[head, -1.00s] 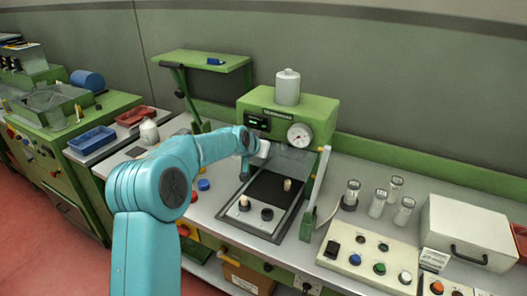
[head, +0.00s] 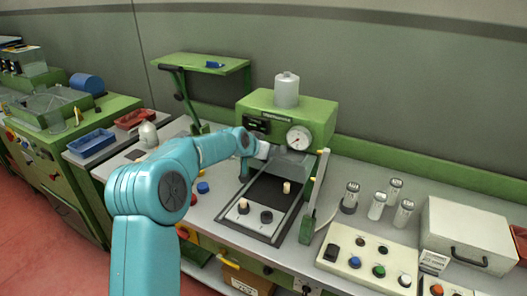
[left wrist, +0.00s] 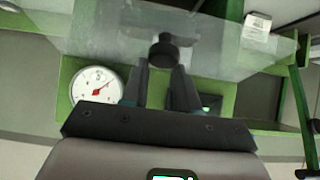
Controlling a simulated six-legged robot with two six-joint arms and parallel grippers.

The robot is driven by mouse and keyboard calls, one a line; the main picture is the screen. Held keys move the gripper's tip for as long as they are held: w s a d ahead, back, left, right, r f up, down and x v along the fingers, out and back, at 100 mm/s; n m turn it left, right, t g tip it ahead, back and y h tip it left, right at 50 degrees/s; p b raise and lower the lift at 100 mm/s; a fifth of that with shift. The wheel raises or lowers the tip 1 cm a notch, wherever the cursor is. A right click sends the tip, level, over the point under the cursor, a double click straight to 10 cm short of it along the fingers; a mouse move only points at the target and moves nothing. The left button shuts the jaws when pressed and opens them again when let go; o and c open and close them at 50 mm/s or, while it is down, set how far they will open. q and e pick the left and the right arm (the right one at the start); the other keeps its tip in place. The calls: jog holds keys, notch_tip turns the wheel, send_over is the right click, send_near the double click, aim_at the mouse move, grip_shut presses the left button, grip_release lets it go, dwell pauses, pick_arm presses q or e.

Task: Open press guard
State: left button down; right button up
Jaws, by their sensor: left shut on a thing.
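The green press (head: 318,112) has a round dial gauge (head: 299,138). Its clear guard panel (head: 292,163) is partly hidden in the head view by my arm. In the left wrist view the clear guard (left wrist: 225,45) spans the top, with a black knob (left wrist: 164,52) on it. My left gripper (head: 262,151) is at the front of the press; in the left wrist view its fingers (left wrist: 163,72) are closed on the black knob. My right gripper is not in view.
Below the guard is a dark press bed (head: 268,188) with a pale cork (head: 287,187). A green upright with a pale lever (head: 313,200) stands right of it. Further right are several glass jars (head: 377,205), a button panel (head: 368,258) and a white case (head: 468,230).

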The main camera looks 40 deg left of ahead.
pick_arm(q)
jog(key=shift+s+f, duration=0.1)
jog(key=shift+f, duration=0.25)
jog(key=c, duration=0.8)
grip_release()
jog(key=shift+r, duration=0.1)
jog(key=shift+r, duration=0.1)
jog(key=shift+s+r, duration=0.1)
jog(key=shift+s, duration=0.05)
jog(key=b+v, duration=0.4)
jog(key=v, duration=1.2)
